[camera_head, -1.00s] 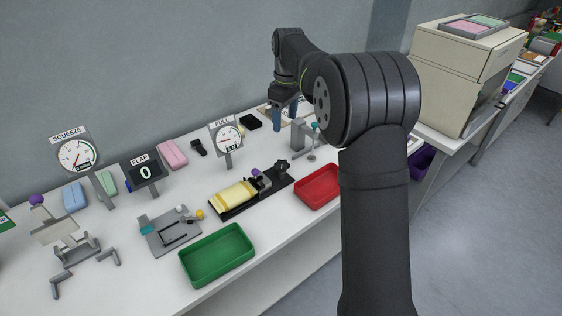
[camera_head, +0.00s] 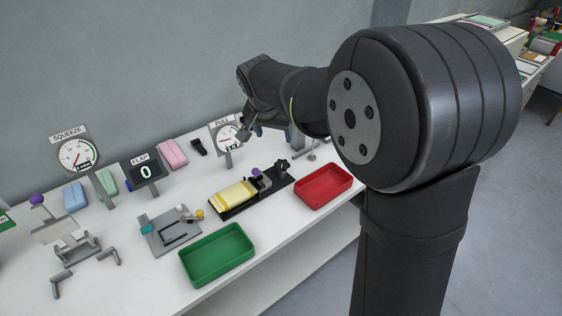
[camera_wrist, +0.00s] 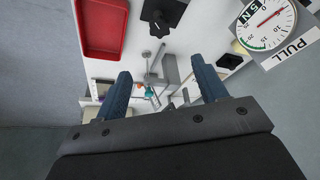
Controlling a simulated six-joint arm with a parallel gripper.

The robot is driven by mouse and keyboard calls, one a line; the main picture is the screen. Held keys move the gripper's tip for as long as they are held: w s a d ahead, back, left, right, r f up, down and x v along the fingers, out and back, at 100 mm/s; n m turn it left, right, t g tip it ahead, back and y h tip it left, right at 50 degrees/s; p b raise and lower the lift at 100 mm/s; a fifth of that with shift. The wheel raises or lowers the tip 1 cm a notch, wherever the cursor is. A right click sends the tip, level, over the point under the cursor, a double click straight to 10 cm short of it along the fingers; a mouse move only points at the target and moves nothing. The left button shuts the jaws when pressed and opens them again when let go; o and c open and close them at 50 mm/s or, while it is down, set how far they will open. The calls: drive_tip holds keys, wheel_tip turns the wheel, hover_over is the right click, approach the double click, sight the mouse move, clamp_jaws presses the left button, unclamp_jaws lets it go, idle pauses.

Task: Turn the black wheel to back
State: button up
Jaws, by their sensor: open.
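A black wheel-like knob (camera_head: 282,166) stands at the right end of a black rail (camera_head: 262,196) that carries a yellow block (camera_head: 235,194) and a purple knob (camera_head: 256,172). In the wrist view the dark knob (camera_wrist: 157,22) shows on its black base near the top edge, upside down. I cannot tell which way the wheel is set. My gripper (camera_wrist: 158,76) is open and empty, with its two blue fingers apart. In the head view my gripper (camera_head: 250,130) is in the air near the PULL dial, behind and above the knob, partly hidden by my own arm.
A PULL dial (camera_head: 228,137) stands behind the rail. A red tray (camera_head: 324,188) lies to the right and a green tray (camera_head: 217,256) in front. A grey stand with a teal part (camera_wrist: 150,90) shows between my fingers in the wrist view.

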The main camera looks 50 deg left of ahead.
sight(283, 164)
drive_tip(key=x, duration=1.7)
drive_tip(key=shift+d+f, duration=0.1)
drive_tip(key=shift+c, duration=0.5)
drive_tip(key=c, duration=0.9)
drive_tip(key=shift+n, duration=0.3)
drive_tip(key=n, duration=0.1)
drive_tip(key=n+g, duration=0.1)
drive_tip(key=shift+w+d+n+y, duration=0.15)
drive_tip(key=shift+n+y, duration=0.25)
drive_tip(key=shift+w+n+g+y, duration=0.15)
drive_tip(key=shift+n+g+y, duration=0.4)
drive_tip(key=shift+n, duration=1.45)
drive_tip(key=shift+d, duration=0.1)
